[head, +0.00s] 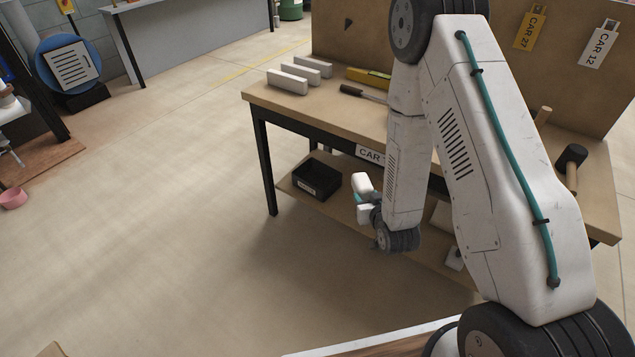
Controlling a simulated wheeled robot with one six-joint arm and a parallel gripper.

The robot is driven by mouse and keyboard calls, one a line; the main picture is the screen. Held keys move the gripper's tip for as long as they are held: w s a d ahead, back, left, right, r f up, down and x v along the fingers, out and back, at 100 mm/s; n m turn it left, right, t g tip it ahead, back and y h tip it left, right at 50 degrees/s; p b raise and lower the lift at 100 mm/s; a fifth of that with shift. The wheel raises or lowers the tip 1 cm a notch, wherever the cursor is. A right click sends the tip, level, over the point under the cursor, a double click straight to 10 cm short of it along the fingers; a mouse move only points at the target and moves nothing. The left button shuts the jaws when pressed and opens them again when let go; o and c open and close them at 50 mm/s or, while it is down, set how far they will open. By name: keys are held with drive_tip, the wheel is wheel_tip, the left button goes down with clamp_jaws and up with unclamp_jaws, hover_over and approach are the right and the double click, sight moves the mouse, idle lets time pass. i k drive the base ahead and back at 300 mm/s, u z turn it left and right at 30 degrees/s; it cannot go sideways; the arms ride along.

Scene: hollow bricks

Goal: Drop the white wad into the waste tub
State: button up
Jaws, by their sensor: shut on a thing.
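My gripper (361,198) hangs at the end of my arm, in front of the workbench's lower shelf. It is small in view, with pale parts and a bit of teal. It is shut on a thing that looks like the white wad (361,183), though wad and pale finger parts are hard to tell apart. A small pink tub (12,199) stands at the far left. Which one is the waste tub I cannot tell.
The workbench (262,93) carries pale bricks (288,81), a yellow level (368,77), a trowel (360,93) and a mallet (571,160). A green drum (291,9) stands far back. The floor (150,190) left of the bench is clear.

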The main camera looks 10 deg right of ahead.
sight(320, 184)
drive_tip(key=u, duration=1.4)
drive_tip(key=i, duration=5.75)
drive_tip(key=z, duration=4.3)
